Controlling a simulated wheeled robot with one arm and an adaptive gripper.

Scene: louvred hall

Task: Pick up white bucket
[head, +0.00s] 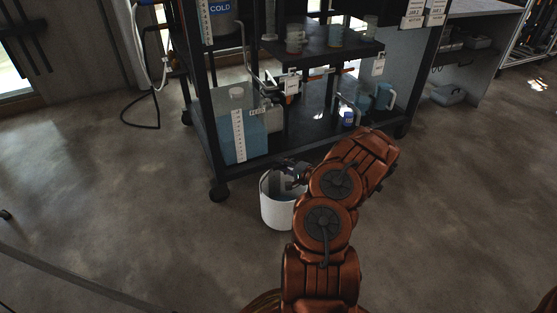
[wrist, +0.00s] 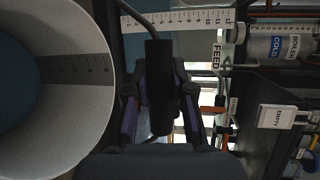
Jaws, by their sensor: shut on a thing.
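The white bucket (head: 277,210) is upright in front of the black trolley in the head view; whether its base touches the floor is hard to tell. In the wrist view the bucket (wrist: 95,115) fills the left side, showing its open mouth, a grey inside scale strip and a blue area deeper in. My gripper (wrist: 160,85) is shut on the black grip of the bucket's wire handle, beside the bucket's mouth. In the head view my gripper (head: 298,176) is at the bucket's rim, partly hidden by my arm.
The black wheeled trolley (head: 310,142) stands close behind the bucket, holding a blue-filled container (head: 232,130), jugs and cups. A hose (head: 153,110) hangs at left. A grey workbench (head: 478,70) stands at back right. Floor is open at left and right.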

